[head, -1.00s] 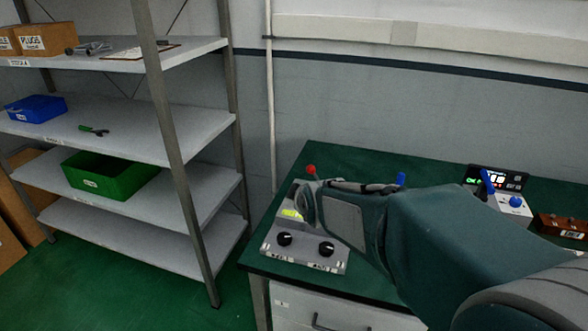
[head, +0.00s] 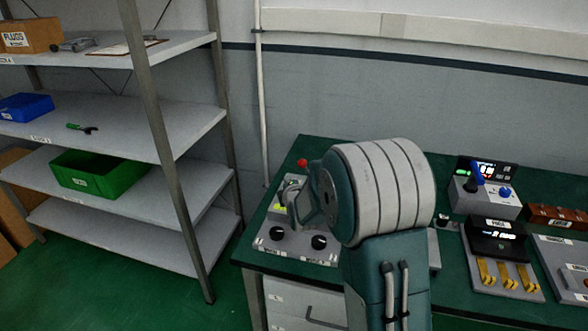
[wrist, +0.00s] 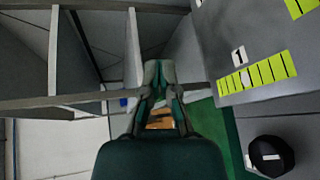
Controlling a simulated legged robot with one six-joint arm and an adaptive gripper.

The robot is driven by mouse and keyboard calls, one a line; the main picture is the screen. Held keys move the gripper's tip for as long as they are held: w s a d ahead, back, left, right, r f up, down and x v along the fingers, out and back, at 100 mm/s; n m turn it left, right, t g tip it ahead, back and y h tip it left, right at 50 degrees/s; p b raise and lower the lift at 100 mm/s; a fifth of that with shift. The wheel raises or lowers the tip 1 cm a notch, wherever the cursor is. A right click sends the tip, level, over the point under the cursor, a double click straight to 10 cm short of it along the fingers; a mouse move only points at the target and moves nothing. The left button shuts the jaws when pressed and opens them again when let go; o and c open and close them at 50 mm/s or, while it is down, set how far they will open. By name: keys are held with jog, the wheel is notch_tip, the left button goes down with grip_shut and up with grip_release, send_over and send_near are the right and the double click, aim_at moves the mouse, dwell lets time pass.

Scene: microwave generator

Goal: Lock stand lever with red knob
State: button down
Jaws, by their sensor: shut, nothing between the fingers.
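The red knob (head: 302,162) shows at the back of a grey control box (head: 262,243) on the left end of the green bench in the head view. The stand lever's shaft is mostly hidden behind my arm. My gripper (head: 293,190) is over the box, in front of the red knob and apart from it as far as I can tell. In the wrist view my gripper (wrist: 158,68) has its fingertips together and empty, beside a grey panel (wrist: 250,45) with a yellow-green scale. The red knob is not visible in the wrist view.
Two black dials (head: 319,242) sit on the box front; one shows in the wrist view (wrist: 270,155). A blue-lever device (head: 485,205) and a unit with yellow levers (head: 500,270) stand to the right. A shelf rack (head: 165,150) stands left of the bench, with a floor gap between.

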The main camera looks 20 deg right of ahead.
jog(key=shift+w+d+f+n+t, duration=0.2)
jog(key=shift+w+f+n, duration=0.2)
jog(key=shift+f, duration=0.2)
jog(key=shift+w+d+f+n+t, duration=0.1)
jog(key=shift+w+f+n+t, duration=0.1)
jog(key=shift+w+f+n, duration=0.3)
jog(key=shift+s, duration=0.1)
jog(key=x, duration=0.9)
jog(key=shift+d+f, duration=0.1)
jog(key=shift+f, duration=0.05)
jog(key=shift+d+r, duration=0.3)
jog(key=shift+d, duration=0.3)
jog(key=shift+d+r, duration=0.3)
jog(key=shift+d, duration=0.3)
jog(key=shift+s+d+r, duration=0.2)
jog(key=shift+s+d, duration=0.05)
jog(key=shift+d, duration=0.3)
